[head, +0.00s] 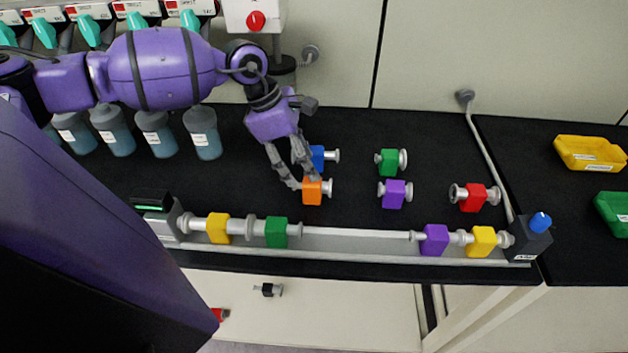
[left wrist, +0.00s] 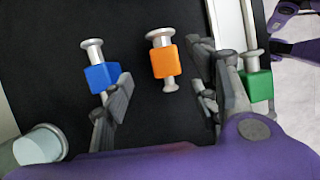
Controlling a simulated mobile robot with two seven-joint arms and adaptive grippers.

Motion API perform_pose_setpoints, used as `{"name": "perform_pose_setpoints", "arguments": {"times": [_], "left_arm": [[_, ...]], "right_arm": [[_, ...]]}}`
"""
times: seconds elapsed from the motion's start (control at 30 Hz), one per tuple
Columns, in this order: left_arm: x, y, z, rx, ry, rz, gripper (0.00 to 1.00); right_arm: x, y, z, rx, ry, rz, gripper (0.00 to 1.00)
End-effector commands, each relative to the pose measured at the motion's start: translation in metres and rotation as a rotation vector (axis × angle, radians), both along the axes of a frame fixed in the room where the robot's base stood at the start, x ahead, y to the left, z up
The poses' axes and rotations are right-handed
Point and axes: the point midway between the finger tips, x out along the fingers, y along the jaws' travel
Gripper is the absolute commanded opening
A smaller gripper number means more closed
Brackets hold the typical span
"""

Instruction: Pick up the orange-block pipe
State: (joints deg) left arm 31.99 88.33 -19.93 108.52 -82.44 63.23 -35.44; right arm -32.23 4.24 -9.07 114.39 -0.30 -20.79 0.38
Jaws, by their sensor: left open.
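The orange-block pipe (head: 312,192), an orange block with grey flanged ends, lies on the black bench in the head view. It also shows in the left wrist view (left wrist: 164,62), upper middle. My left gripper (head: 304,181) is open and empty, its fingers pointing down just above and beside the orange block. In the left wrist view the open fingers (left wrist: 160,97) are on either side of the pipe's line, with its lower end towards the gap. I cannot tell whether a finger touches it. My right gripper is not in view.
A blue-block pipe (head: 318,157) lies close behind the orange one, beside a finger in the wrist view. Green (head: 389,162), purple (head: 394,194) and red (head: 473,198) pipes lie to the right. A rail (head: 350,243) with joined pipes runs along the front edge.

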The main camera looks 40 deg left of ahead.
Motion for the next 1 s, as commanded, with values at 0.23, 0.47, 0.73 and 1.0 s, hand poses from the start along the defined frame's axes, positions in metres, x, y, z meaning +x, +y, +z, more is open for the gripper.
{"name": "perform_pose_setpoints", "arguments": {"times": [0.23, 0.47, 0.73, 1.0], "left_arm": [[0.004, -0.011, -0.027, -0.004, -0.001, -0.002, 0.54], [0.010, -0.021, -0.058, -0.004, -0.001, 0.001, 0.54], [0.011, -0.023, -0.066, -0.002, 0.000, 0.000, 0.54], [0.011, -0.023, -0.066, -0.003, 0.001, 0.000, 0.25]], "right_arm": [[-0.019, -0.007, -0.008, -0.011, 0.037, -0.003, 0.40], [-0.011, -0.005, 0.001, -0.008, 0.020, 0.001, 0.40], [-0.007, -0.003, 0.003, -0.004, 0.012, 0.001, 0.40], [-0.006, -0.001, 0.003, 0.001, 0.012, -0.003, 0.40]]}}
